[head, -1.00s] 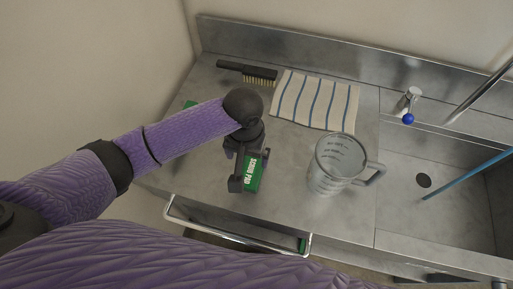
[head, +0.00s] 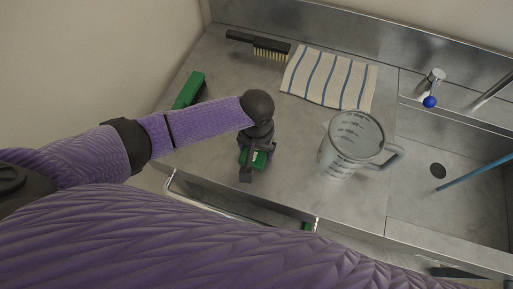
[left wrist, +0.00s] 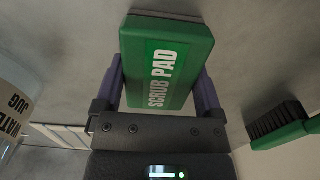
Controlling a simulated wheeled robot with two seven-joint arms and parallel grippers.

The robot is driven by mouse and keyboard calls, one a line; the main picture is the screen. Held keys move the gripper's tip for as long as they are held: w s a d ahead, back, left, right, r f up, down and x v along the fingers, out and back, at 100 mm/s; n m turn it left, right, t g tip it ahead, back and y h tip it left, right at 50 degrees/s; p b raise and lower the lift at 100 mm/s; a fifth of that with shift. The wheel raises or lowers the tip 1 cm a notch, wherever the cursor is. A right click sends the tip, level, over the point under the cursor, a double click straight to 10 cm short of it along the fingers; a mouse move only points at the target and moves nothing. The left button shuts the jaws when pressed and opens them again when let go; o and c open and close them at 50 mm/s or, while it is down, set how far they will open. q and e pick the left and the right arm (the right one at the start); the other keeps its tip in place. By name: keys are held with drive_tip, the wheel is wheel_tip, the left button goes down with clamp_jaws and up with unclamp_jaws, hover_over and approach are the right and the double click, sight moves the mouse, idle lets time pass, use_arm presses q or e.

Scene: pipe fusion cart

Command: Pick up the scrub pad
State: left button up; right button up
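The scrub pad (head: 258,160) is a green block with white lettering, at the front part of the steel counter. It also shows in the left wrist view (left wrist: 165,62), lengthwise between the two fingers. My left gripper (head: 250,165) is over it. In the left wrist view the fingers (left wrist: 161,80) lie against both long sides of the pad, so the gripper looks shut on it. I cannot tell whether the pad touches the counter. My right gripper is out of view.
A clear jug (head: 350,147) stands to the right, by the sink (head: 455,205). A striped cloth (head: 328,78) and a black-handled brush (head: 258,45) lie at the back. A green-handled item (head: 190,90) lies at the left. A bar handle (head: 235,212) runs along the front.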

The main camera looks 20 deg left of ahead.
use_arm(q)
drive_tip(key=c, duration=0.5)
wheel_tip(320, 180, up, 10)
drive_tip(key=p, duration=0.4)
